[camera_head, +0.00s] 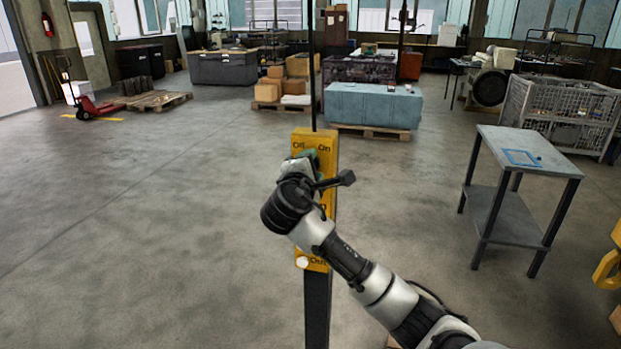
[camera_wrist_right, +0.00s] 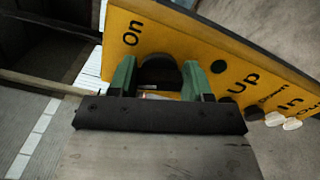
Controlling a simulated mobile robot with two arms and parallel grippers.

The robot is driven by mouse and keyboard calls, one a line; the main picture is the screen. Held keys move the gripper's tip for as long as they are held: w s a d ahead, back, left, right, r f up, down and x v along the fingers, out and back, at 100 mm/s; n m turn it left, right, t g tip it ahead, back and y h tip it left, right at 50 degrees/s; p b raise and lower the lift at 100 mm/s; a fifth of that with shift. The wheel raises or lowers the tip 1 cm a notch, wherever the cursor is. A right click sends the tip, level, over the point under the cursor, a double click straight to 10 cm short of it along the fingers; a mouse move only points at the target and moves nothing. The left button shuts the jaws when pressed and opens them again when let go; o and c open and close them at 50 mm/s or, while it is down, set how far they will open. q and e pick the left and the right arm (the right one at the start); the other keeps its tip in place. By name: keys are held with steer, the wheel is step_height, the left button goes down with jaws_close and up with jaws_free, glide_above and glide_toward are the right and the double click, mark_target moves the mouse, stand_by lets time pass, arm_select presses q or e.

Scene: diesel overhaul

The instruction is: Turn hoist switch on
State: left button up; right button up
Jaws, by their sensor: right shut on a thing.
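The yellow hoist control panel (camera_head: 328,143) stands upright on a dark post, with "Off" and "On" printed at its top. My right gripper (camera_head: 304,163) is at its upper part, and the arm covers much of the panel. In the right wrist view, the green fingers of the right gripper (camera_wrist_right: 158,78) sit on both sides of a round black switch knob (camera_wrist_right: 160,66) and are shut on it. The yellow panel (camera_wrist_right: 200,45) there shows "On" beside the knob and "Up" and "In" further right. The knob is hidden in the head view. My left gripper is not in view.
White buttons (camera_wrist_right: 292,123) stick out lower on the panel, with a dark button (camera_wrist_right: 218,66) near the right finger. A grey metal table (camera_head: 522,150) stands to the right. A blue covered block (camera_head: 374,104) is behind the panel. The floor to the left is clear.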

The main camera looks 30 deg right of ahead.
steer(key=m+b, duration=0.2)
steer(key=m, duration=0.1)
steer(key=f+m+b, duration=0.1)
steer(key=m+b, duration=0.2)
steer(key=shift+m+b, duration=0.3)
steer(key=m+b, duration=0.3)
steer(key=shift+w+m, duration=0.1)
steer(key=shift+m, duration=0.3)
steer(key=shift+m+b, duration=0.5)
steer(key=shift+m, duration=0.3)
steer(key=shift+r, duration=0.1)
steer(key=o, duration=0.9)
steer(key=shift+a, duration=0.1)
steer(key=b+v, duration=0.3)
steer(key=v, duration=0.7)
steer(key=shift+s+a, duration=0.25)
steer(key=shift+s, duration=0.05)
